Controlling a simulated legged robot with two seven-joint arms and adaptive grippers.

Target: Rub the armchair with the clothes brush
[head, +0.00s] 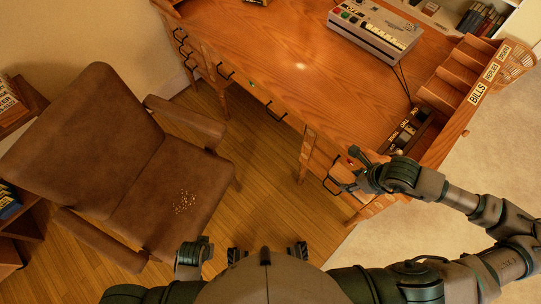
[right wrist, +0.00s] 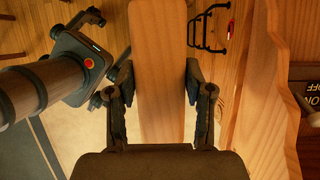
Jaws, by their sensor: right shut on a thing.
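My right gripper (head: 343,178) is by the desk's front right edge, well to the right of the armchair. In the right wrist view its fingers (right wrist: 160,90) are shut on the clothes brush (right wrist: 158,45), a long flat piece of light wood. The brush's bristles are hidden. Part of my left arm shows at the bottom of the head view, but I cannot make out its gripper.
The wooden desk (head: 290,65) fills the upper middle, with drawers along its front. It bears a keyed machine (head: 375,30) and a labelled sorter (head: 460,75). A shelf (head: 22,222) with books is at the far left. Bare wooden floor (head: 262,190) lies between armchair and desk.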

